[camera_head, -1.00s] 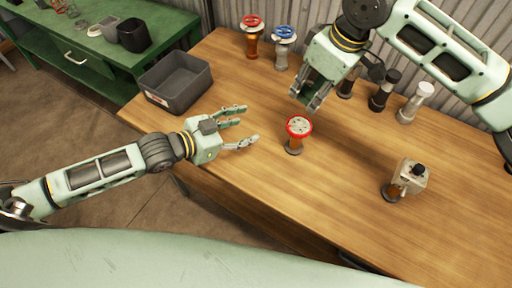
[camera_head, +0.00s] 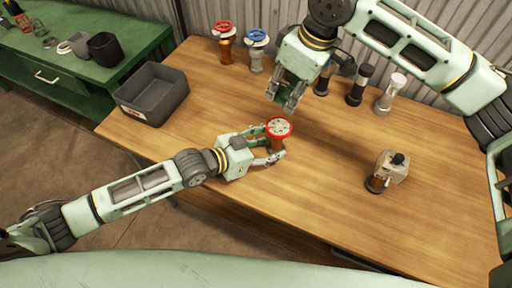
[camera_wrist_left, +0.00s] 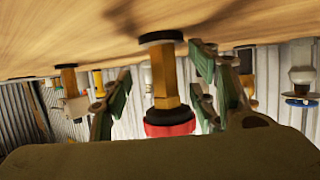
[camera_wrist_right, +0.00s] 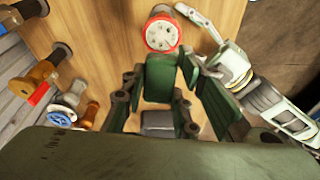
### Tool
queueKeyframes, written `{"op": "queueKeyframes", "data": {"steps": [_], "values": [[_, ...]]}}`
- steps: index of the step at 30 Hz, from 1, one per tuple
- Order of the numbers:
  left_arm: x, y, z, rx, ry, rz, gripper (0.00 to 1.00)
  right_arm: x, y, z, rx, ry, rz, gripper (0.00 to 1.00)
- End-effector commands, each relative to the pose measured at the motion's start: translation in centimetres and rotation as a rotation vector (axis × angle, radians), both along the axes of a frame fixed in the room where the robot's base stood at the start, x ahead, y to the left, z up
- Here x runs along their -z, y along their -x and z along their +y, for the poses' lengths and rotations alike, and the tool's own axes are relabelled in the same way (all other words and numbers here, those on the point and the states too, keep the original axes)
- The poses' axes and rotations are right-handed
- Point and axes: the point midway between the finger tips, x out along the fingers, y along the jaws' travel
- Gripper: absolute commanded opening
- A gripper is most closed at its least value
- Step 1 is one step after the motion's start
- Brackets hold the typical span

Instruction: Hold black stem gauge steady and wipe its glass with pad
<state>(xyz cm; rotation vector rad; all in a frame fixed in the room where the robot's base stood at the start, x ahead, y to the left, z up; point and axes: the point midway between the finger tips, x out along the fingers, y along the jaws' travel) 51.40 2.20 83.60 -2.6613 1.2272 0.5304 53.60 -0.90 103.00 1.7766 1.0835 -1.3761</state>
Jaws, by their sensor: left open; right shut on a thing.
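A gauge with a red rim, pale face and amber stem (camera_head: 278,127) stands upright on the table. It also shows in the left wrist view with a black foot (camera_wrist_left: 164,85); its stem looks amber, not black. My left gripper (camera_head: 268,147) is open, its fingers on either side of the stem; I cannot tell if they touch it. The gauge face (camera_wrist_right: 161,35) is uncovered in the right wrist view.
A red-wheel valve (camera_head: 225,45), a blue-wheel valve (camera_head: 256,50), a black-stemmed piece (camera_head: 359,85) and a white-topped piece (camera_head: 390,95) stand along the back. A dark bin (camera_head: 152,95) sits at left. The front right table is clear.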

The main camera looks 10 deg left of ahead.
Motion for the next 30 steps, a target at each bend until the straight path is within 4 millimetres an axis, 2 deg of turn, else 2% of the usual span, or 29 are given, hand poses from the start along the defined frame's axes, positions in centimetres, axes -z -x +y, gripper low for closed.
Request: {"op": "queueKeyframes", "data": {"steps": [5,14,30], "values": [[0.42,-0.78,-0.91,0.000,0.000,-0.001,0.54,-0.01,0.00,0.01,0.000,0.000,0.000,0.06],[0.52,-0.86,-1.01,0.000,-0.001,-0.001,0.54,-0.01,0.01,0.01,0.000,0.000,0.000,0.06],[0.56,-0.80,-1.02,0.001,0.000,0.002,0.07,-0.01,0.01,0.01,0.000,0.000,0.000,0.06]]}}
